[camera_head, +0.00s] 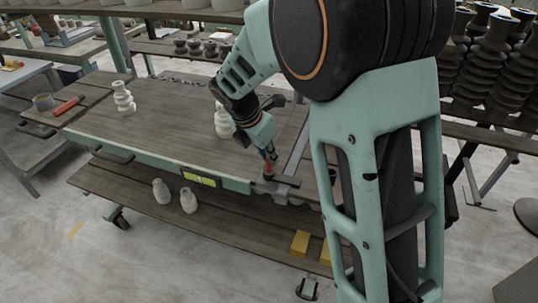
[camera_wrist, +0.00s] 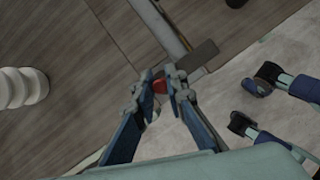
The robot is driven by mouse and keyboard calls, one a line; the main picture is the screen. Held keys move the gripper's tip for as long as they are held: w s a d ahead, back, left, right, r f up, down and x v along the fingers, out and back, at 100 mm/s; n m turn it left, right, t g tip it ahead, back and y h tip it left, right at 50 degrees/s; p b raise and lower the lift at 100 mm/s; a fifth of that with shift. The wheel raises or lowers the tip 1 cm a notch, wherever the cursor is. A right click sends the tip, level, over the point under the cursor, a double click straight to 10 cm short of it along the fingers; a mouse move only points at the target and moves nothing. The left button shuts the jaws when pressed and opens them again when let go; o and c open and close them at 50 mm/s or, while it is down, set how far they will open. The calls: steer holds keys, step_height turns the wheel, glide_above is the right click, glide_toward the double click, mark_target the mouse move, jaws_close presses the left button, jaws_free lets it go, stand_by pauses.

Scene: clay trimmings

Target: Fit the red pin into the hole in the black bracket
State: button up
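The red pin (camera_head: 268,172) is at the tip of my gripper (camera_head: 267,158), by the table's front edge. In the wrist view the red pin (camera_wrist: 159,87) shows between the fingertips of my gripper (camera_wrist: 161,82), which look closed on it. The black bracket (camera_head: 286,181) lies at the table edge, just right of the pin in the head view. In the wrist view the black bracket (camera_wrist: 197,56) is a dark bar above and right of the fingertips. The hole is not visible, and I cannot tell whether the pin's lower end touches the bracket.
A white ribbed piece (camera_head: 223,122) stands on the table (camera_head: 160,110) behind my gripper, and another (camera_head: 123,97) stands at the left. A grey rail (camera_head: 297,143) runs back from the bracket. A yellow level (camera_head: 200,179) is on the front edge. The table's middle is clear.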

steer(key=o, duration=0.4)
steer(key=shift+c, duration=0.2)
steer(key=p+v, duration=0.1)
steer(key=v, duration=1.1)
steer(key=shift+r, duration=0.2)
steer(key=shift+w, duration=0.15)
